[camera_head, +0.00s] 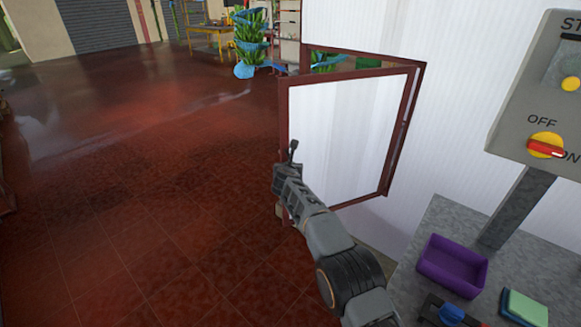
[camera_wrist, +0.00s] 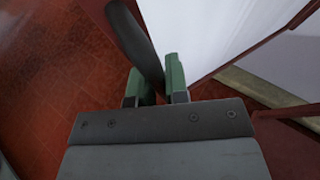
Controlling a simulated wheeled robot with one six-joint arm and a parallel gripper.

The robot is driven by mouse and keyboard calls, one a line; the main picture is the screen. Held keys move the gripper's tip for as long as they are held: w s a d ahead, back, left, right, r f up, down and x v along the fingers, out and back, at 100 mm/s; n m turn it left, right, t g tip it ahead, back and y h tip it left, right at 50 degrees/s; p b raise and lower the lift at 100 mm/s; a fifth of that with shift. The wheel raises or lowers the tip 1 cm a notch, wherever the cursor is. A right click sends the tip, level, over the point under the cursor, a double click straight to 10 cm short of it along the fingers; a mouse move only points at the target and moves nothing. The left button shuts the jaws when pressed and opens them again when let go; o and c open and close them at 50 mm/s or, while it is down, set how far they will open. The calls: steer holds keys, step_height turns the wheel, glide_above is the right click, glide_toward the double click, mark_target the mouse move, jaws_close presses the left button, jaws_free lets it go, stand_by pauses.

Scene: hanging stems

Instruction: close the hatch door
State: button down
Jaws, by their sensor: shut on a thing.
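The hatch door (camera_head: 340,135) is a white panel in a dark red frame. In the head view it stands open, swung out at an angle from the white wall, with its hinged side apparently at the right. My gripper (camera_head: 290,158) is at the door's free left edge. In the wrist view the green fingertips of my gripper (camera_wrist: 152,88) are shut on a dark bar-like handle (camera_wrist: 133,40), beside the white door panel (camera_wrist: 205,30). The handle's lower end is hidden between the fingers.
A grey control box with a red and yellow switch (camera_head: 546,146) stands at the right, above a grey counter (camera_head: 440,215) with a purple tray (camera_head: 452,291). A green plant (camera_head: 250,35) and a yellow table (camera_head: 208,32) are far back. The red tiled floor (camera_head: 130,170) at left is clear.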

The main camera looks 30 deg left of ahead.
steer(key=shift+f, duration=0.2)
steer(key=c, duration=1.4)
jaws_free()
steer(key=shift+s+r, duration=0.1)
steer(key=b+v, duration=0.6)
steer(key=v, duration=0.7)
steer(key=shift+s+d+r, duration=0.15)
